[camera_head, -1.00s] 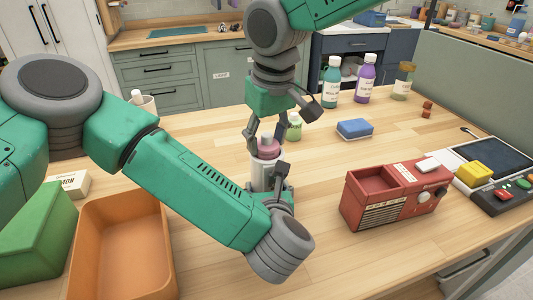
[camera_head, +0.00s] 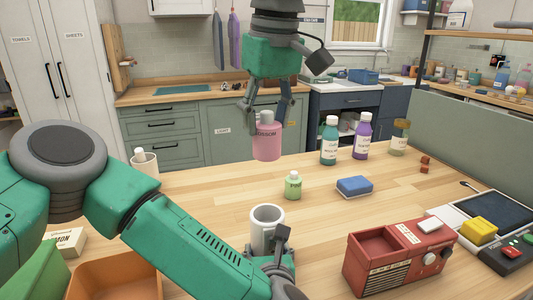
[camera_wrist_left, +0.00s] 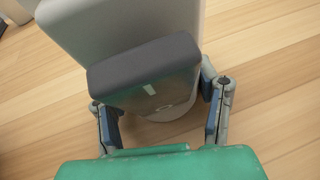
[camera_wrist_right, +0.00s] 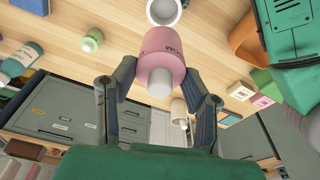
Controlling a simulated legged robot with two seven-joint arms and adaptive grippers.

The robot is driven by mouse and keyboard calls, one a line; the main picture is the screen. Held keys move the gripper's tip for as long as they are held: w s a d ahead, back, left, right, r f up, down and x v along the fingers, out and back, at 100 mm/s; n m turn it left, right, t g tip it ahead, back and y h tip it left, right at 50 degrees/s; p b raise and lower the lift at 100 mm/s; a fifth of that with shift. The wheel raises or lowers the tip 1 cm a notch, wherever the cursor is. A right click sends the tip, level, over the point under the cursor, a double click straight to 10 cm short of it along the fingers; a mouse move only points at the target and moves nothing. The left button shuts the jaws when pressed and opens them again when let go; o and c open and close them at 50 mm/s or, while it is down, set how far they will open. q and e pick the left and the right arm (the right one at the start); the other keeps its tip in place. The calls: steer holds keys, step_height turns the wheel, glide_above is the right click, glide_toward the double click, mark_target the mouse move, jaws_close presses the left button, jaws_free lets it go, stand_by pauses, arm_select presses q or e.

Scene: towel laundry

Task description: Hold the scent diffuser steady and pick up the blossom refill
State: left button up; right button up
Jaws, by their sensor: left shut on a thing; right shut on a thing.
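The blossom refill (camera_head: 267,143) is a pink bottle with a grey cap, labelled BLOSSOM. In the right wrist view the pink refill (camera_wrist_right: 161,59) sits between the two fingers. The scent diffuser (camera_head: 267,231) is a white, open-topped cup standing on the table below, with its opening empty. My left gripper (camera_wrist_left: 163,100) is shut on the diffuser low down, and the diffuser's pale body (camera_wrist_left: 180,30) fills the top of the left wrist view. The left fingers are partly hidden in the head view.
A small green bottle (camera_head: 292,185) and a blue sponge (camera_head: 354,187) lie behind the diffuser. A red radio-like box (camera_head: 398,257) stands to its right. An orange bin (camera_head: 115,270) is front left. A white holder with a bottle (camera_head: 144,162) stands at the left.

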steer(key=shift+r, duration=1)
arm_select(q)
steer(key=o, duration=1.4)
steer(key=shift+o, duration=0.2)
